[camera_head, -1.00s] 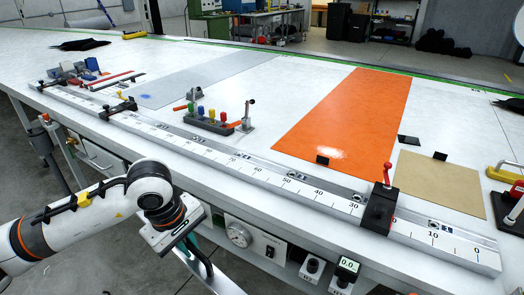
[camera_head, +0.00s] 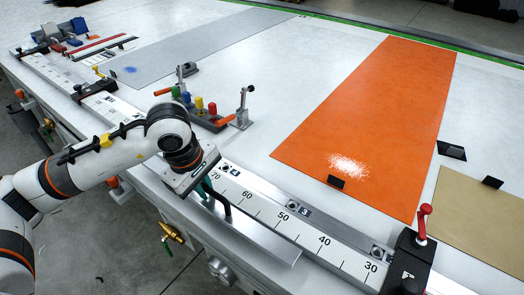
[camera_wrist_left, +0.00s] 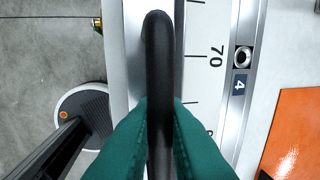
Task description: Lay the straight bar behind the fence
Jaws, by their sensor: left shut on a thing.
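The straight bar (camera_head: 268,243) is a long silver strip with a black arched handle (camera_head: 224,204). My left gripper (camera_head: 207,191) has green fingers shut on that handle. In the left wrist view the handle (camera_wrist_left: 160,60) stands between the green fingers (camera_wrist_left: 161,112), with the silver bar (camera_wrist_left: 134,50) under it. The fence (camera_head: 333,251) is a long numbered rail along the table's front edge. The bar is roughly parallel to it on its front side, near marks 70 to 50. I cannot tell its exact height. My right gripper is out of view.
A red-handled black stop (camera_head: 410,258) sits on the fence at right. Behind the fence are a block with coloured knobs (camera_head: 205,116), a toggle clamp (camera_head: 242,108), an orange sheet (camera_head: 375,120) and a tan sheet (camera_head: 480,215).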

